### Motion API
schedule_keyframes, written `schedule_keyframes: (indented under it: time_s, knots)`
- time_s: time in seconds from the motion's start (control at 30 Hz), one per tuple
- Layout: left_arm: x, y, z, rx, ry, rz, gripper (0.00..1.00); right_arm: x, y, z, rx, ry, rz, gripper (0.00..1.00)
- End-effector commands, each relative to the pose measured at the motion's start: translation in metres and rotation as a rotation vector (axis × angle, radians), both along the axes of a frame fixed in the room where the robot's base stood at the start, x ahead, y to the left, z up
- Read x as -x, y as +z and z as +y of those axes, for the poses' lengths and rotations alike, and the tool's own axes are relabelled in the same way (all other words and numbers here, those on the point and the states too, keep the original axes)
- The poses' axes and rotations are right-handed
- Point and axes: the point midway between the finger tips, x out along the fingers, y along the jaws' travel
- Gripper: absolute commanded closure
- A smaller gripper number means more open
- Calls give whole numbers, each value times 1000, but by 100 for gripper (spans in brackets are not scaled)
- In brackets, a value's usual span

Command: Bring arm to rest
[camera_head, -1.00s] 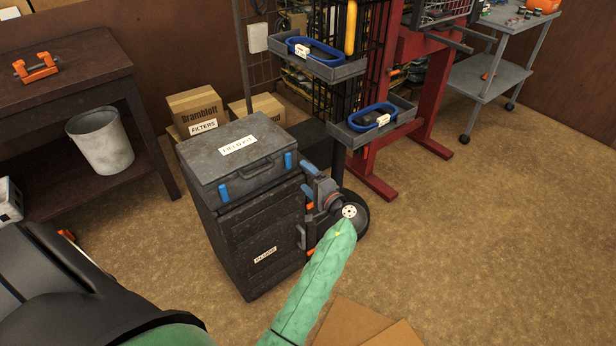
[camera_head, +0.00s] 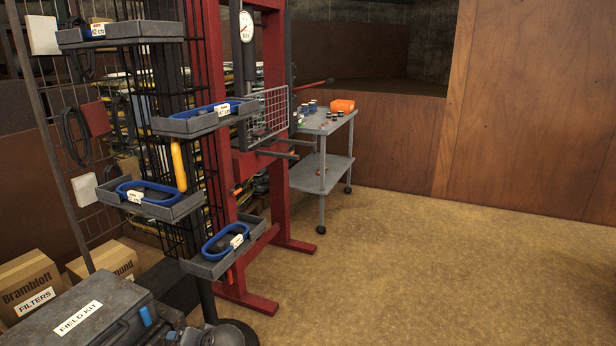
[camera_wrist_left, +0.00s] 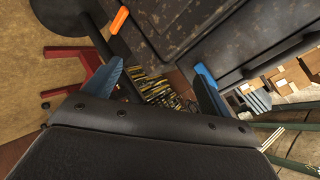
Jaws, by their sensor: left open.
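My left gripper (camera_wrist_left: 158,68) is open in the left wrist view, its two blue-tipped fingers spread apart with nothing held between them. A dark worn surface (camera_wrist_left: 165,25) with an orange piece (camera_wrist_left: 118,19) lies beyond the fingers, close to them in the picture; whether they touch cannot be told. In the head view my left arm is not clearly seen; dark parts at the bottom edge are cut off. My right gripper is in neither view.
The grey field kit case (camera_head: 85,318) is at lower left. Grey trays (camera_head: 150,202) with blue loops hang on a post beside a red frame (camera_head: 275,120). A grey wheeled cart (camera_head: 322,170) stands behind. The floor (camera_head: 430,270) at right is clear.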

Motion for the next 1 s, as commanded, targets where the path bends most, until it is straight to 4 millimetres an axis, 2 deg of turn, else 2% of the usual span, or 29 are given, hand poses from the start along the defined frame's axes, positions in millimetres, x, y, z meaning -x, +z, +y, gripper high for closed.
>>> schedule_keyframes:
  time_s: [0.03,0.17,0.27,0.4,0.5,0.63,0.8,1.0]
  knots:
    - [7,4,-12,79,-23,-12,16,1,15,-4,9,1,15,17]
    - [31,9,-49,288,-93,-16,16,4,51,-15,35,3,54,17]
    - [60,14,-81,443,-162,3,16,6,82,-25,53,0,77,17]
    - [118,24,-127,640,-270,64,16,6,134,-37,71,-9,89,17]
    - [161,31,-151,738,-333,115,16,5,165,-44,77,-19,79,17]
    - [212,38,-171,818,-384,173,16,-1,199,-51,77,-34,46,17]
    - [274,35,-177,844,-384,259,16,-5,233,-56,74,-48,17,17]
    - [334,17,-177,855,-349,368,16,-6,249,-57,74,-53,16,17]
